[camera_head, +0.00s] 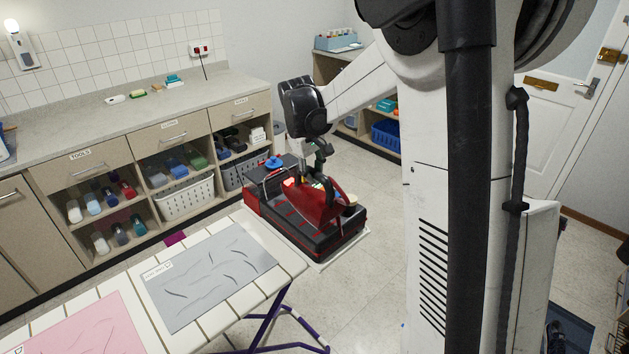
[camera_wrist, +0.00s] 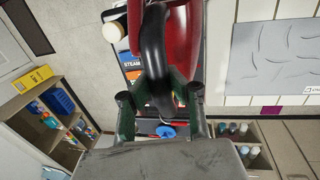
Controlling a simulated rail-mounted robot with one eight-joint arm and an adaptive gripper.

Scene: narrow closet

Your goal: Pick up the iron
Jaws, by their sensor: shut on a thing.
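The red iron (camera_head: 310,203) with a black handle is at the black and red base unit (camera_head: 338,240) on the floor beyond the ironing board. I cannot tell whether it touches the unit. In the wrist view the iron's red body (camera_wrist: 187,40) and black looped handle (camera_wrist: 154,45) fill the upper middle. My gripper (camera_head: 322,160) comes down on the iron from above. In the wrist view its two dark green fingers (camera_wrist: 158,98) sit on either side of the handle, shut on it. The iron's soleplate is hidden.
The ironing board (camera_head: 225,325) holds a grey cloth (camera_head: 207,275) and a pink cloth (camera_head: 85,330), close to the base unit. A counter with shelves (camera_head: 160,125) and baskets runs along the left wall. A white door (camera_head: 570,130) stands at right. Floor is clear behind the unit.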

